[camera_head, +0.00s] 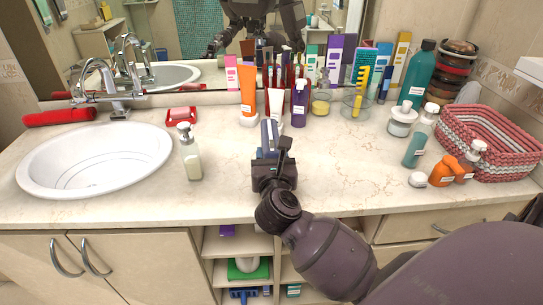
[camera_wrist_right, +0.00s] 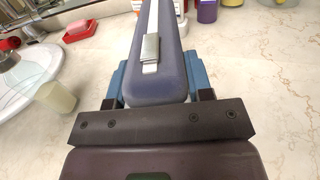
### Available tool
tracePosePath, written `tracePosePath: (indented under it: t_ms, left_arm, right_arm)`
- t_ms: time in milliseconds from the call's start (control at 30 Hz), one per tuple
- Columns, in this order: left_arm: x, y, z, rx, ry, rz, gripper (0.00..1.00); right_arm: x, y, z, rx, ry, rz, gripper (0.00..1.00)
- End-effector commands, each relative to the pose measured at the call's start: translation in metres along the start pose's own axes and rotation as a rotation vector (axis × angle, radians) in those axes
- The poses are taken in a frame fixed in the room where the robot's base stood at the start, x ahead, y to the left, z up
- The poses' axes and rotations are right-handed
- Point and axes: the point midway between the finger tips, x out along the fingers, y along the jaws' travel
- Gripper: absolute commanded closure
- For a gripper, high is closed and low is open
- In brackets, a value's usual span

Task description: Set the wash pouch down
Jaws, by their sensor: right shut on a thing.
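The wash pouch (camera_head: 269,134) is blue-purple, with a pale zip strip along its top. In the right wrist view the pouch (camera_wrist_right: 158,68) fills the space between the two blue fingers and points away from the wrist. My right gripper (camera_head: 271,153) is shut on its near end, over the counter's middle. I cannot tell whether the pouch touches the counter (camera_head: 225,182). The gripper hides its near end. My left gripper is not directly in view.
Left are a sink (camera_head: 95,160) and a soap bottle (camera_head: 190,154). Behind the pouch stand an orange tube (camera_head: 247,88), a white tube (camera_head: 275,104) and a purple bottle (camera_head: 299,103). A pink basket (camera_head: 492,142) stands right. Counter to the right of the gripper is clear.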

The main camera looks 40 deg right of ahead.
Motion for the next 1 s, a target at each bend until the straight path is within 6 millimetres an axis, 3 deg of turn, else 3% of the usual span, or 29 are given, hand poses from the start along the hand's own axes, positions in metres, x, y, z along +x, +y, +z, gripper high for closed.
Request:
tracePosePath:
  t_ms: [133, 167, 333, 700, 1000]
  left_arm:
    - [0.002, 0.0, 0.001, 0.0, 0.0, 0.001, 0.57]
    - [0.002, 0.0, 0.001, 0.0, 0.001, 0.001, 0.57]
    - [0.001, 0.0, 0.0, 0.0, 0.001, 0.0, 0.57]
    - [-0.001, 0.0, 0.001, -0.001, -0.002, 0.0, 0.57]
    - [-0.001, 0.0, 0.007, -0.002, -0.011, -0.001, 0.57]
  right_arm:
    - [0.0, 0.0, -0.004, 0.0, 0.0, -0.001, 0.79]
    - [0.0, 0.0, -0.004, 0.0, 0.001, -0.001, 0.52]
    - [0.0, 0.0, -0.003, 0.0, 0.0, 0.0, 0.28]
    - [-0.002, 0.0, 0.001, 0.0, 0.0, 0.001, 0.28]
    - [-0.052, -0.001, -0.001, 0.002, 0.004, -0.001, 0.28]
